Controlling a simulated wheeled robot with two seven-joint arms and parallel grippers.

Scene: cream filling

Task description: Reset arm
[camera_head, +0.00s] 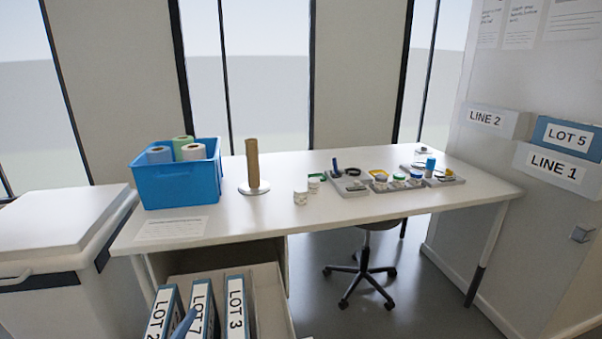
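Neither of my grippers shows clearly in the head view, and no arm of mine can be made out. A white table (262,216) stands ahead of me. On it are a blue crate (180,186) holding several rolls, a brown upright roll on a stand (252,165), and a white jar (300,197). Grey trays (350,187) with small containers and tools sit at the right half of the table. A blue slanted piece (185,322) shows at the bottom edge in front of the binders; I cannot tell what it is.
Binders labelled LOT (238,305) stand in an open box (268,290) below the table's front left. A white lidded chest (60,225) is at left, and an office chair (365,265) is under the table. The right wall carries LINE and LOT boxes (565,138). The table's front middle is clear.

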